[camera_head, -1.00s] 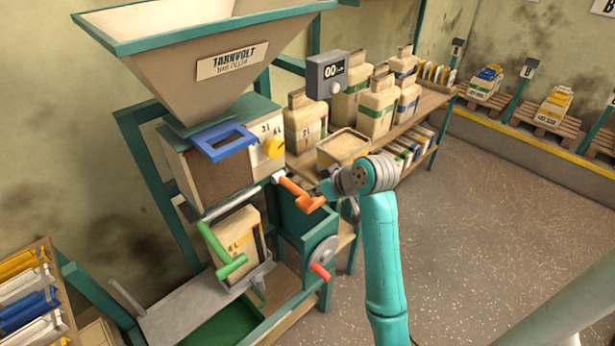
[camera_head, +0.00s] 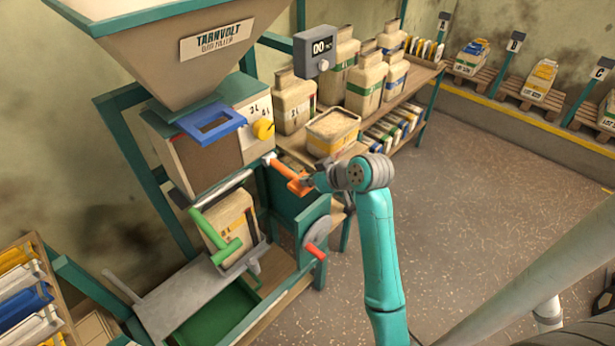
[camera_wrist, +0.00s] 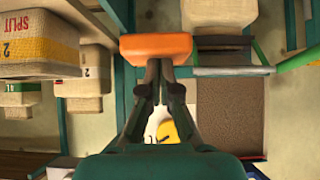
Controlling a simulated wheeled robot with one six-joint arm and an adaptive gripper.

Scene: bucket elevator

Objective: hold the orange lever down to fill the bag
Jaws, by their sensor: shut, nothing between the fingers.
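The orange lever (camera_head: 286,176) sticks out from the front of the bag filler, below the yellow knob (camera_head: 263,129). In the wrist view its orange end (camera_wrist: 156,47) lies right at my fingertips. My gripper (camera_head: 308,182) is shut and empty, with its tips at the lever's end; the wrist view also shows the closed fingers (camera_wrist: 160,68). I cannot tell whether the tips press on it. The bag (camera_head: 231,222) stands upright under the spout, partly hidden by the green clamp handle (camera_head: 217,238). The display (camera_head: 321,48) seems to read 00.
The hopper (camera_head: 170,45) rises above the machine. A handwheel with a red handle (camera_head: 316,252) sits below the lever. A grain tub (camera_head: 333,133) and several filled bags (camera_head: 366,84) stand on the bench behind.

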